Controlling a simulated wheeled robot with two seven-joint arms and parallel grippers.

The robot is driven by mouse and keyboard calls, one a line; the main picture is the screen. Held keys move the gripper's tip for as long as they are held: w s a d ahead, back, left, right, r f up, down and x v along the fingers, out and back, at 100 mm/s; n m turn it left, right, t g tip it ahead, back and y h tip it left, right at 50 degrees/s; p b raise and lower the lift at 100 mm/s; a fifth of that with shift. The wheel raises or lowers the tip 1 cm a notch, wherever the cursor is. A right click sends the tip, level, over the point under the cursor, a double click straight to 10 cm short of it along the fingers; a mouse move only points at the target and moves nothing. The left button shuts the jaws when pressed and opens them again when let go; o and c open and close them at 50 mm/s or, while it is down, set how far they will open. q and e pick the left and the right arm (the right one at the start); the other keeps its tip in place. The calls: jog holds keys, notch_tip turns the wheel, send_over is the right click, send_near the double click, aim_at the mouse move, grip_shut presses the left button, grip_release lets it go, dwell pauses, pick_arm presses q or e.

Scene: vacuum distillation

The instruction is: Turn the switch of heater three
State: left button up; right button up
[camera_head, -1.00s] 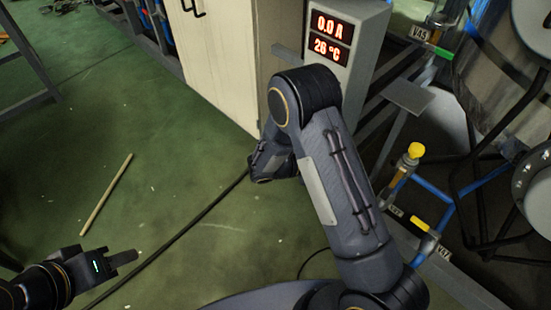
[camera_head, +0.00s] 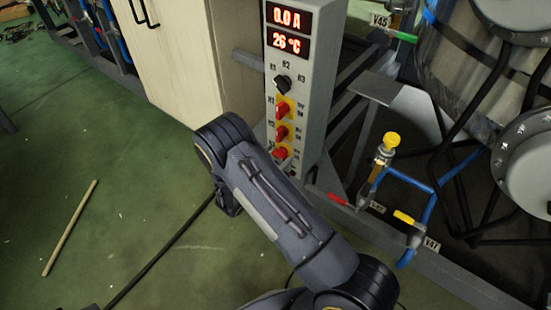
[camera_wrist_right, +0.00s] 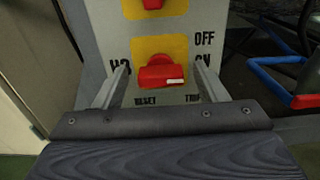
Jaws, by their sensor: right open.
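The grey control box (camera_head: 305,85) shows a dark selector knob and three red switches on yellow plates in the head view. The lowest red switch (camera_head: 280,153), for heater three, is close to my right gripper, which my own arm mostly hides there. In the right wrist view, the red switch knob (camera_wrist_right: 163,72) sits on its yellow plate, with OFF and ON printed to its right and RESET and TRIP below. My right gripper (camera_wrist_right: 162,84) is open, with one finger on each side of the knob and visible space between. My left gripper is out of view.
A cream cabinet (camera_head: 180,60) stands left of the box. Blue piping (camera_head: 408,180) with coloured valve handles and a metal frame stand to the right. A wooden stick (camera_head: 70,228) and a dark cable (camera_head: 160,255) lie on the green floor.

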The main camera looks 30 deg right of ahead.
jog(key=shift+d, duration=0.1)
jog(key=c, duration=1)
jog(key=n+p, duration=0.2)
jog(key=n, duration=0.1)
jog(key=shift+r+n, duration=0.15)
jog(key=shift+n, duration=0.25)
jog(key=n+p, duration=0.1)
jog(key=n, duration=0.4)
jog(key=shift+w+p, duration=0.1)
jog(key=shift+p, duration=0.3)
jog(key=n, duration=0.3)
jog(key=n+p, duration=0.1)
jog(key=n, duration=0.1)
jog(key=shift+f, duration=0.25)
jog(key=shift+f+n+p, duration=0.1)
jog(key=shift+n+p, duration=0.3)
jog(key=shift+n, duration=1.6)
